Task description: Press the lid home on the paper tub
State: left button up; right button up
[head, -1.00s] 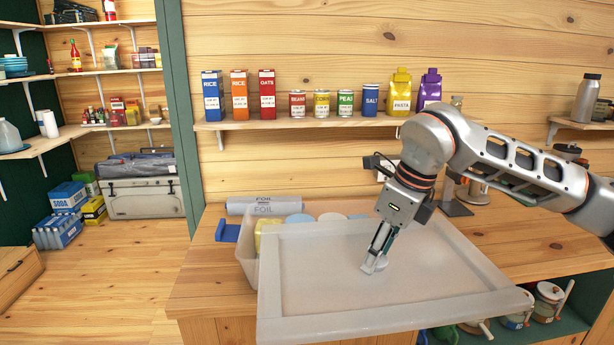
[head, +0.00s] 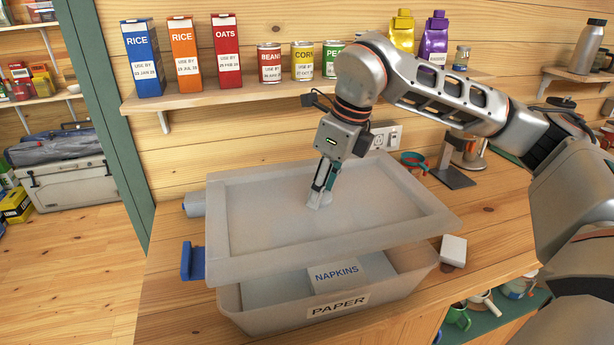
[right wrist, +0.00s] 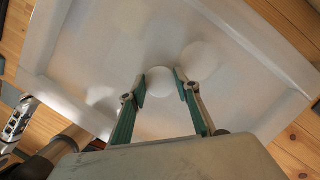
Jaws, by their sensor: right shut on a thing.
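The lid (head: 262,222) is a large pale, translucent tray-like panel with a raised rim. My right gripper (head: 318,203) is shut on the small round knob (right wrist: 159,80) at its middle, and the lid's face fills most of the right wrist view. The lid hangs above the paper tub (head: 262,319), a pale box with a PAPER label on its front wall. A gap shows between the lid's front edge and the tub's rim. Through it I see a NAPKINS box (head: 337,275) inside. The lid hides the tub's back part. My left gripper is not in view.
The tub stands on a wooden counter (head: 175,305). A blue object (head: 187,262) lies left of it and a small white block (head: 453,250) right of it. A foil roll (head: 194,204) shows behind the lid. A shelf of packets and cans (head: 270,90) runs above.

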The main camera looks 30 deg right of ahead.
aim_at(322, 212)
jog(key=shift+s+f+b, duration=0.1)
jog(key=shift+f+b, duration=0.2)
jog(key=shift+s+f+b, duration=0.1)
jog(key=shift+f+b, duration=0.4)
jog(key=shift+f, duration=0.05)
jog(key=shift+f+b, duration=0.7)
jog(key=shift+f, duration=0.15)
jog(key=shift+f+b, duration=0.95)
jog(key=shift+f, duration=0.2)
jog(key=shift+f+b, duration=0.35)
jog(key=shift+f, duration=0.25)
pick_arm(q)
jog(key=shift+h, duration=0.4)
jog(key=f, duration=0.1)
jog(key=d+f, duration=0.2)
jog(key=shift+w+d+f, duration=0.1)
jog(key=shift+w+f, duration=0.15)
pick_arm(e)
jog(key=shift+f, duration=0.3)
